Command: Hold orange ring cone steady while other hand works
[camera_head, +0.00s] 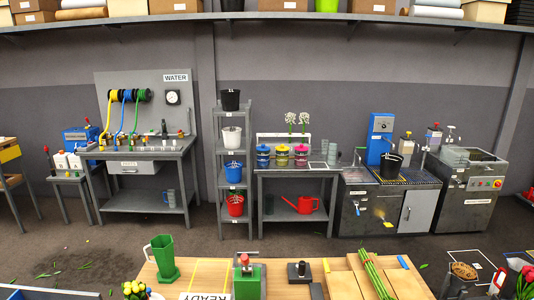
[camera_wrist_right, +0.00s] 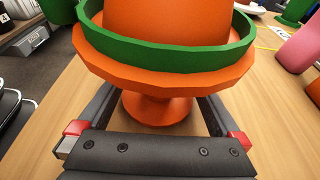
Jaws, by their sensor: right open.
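The orange ring cone (camera_wrist_right: 160,107) fills the upper middle of the right wrist view. It has a wide orange flange, a narrower orange stem below it, and a green band around its body above the flange. My right gripper (camera_wrist_right: 160,100) is open, with one finger on each side of the stem. The fingertips are partly hidden under the flange, and I cannot tell whether they touch the stem. I cannot make out the cone or either gripper in the head view.
The wooden table (camera_head: 205,270) bears a green holder (camera_head: 163,258), a green block with a red top (camera_head: 246,275), a small black object (camera_head: 299,271) and green stems (camera_head: 375,275). A pink object (camera_wrist_right: 302,50) stands right in the wrist view. Bare wood lies around the cone.

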